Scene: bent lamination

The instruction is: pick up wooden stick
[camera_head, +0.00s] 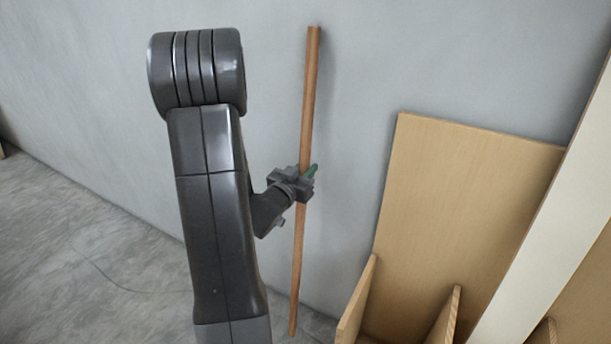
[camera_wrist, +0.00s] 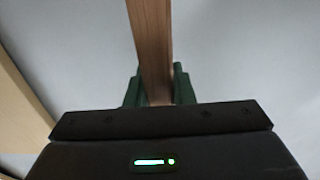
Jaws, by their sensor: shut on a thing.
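The wooden stick (camera_head: 310,90) is long, thin and brown. It stands nearly upright in front of the grey wall, with its lower end near the floor; I cannot tell whether that end touches it. My gripper (camera_head: 308,172) is shut on the stick around its middle. In the wrist view the stick (camera_wrist: 151,45) runs up from between the green fingers of my gripper (camera_wrist: 159,88). The part of the stick behind the gripper is hidden.
A light wooden panel (camera_head: 455,190) leans at the wall to the right, with upright boards (camera_head: 357,302) in front of it. A pale slanted beam (camera_head: 555,230) is at the far right. The grey concrete floor (camera_head: 90,250) at left is mostly clear, with a thin cable-like line.

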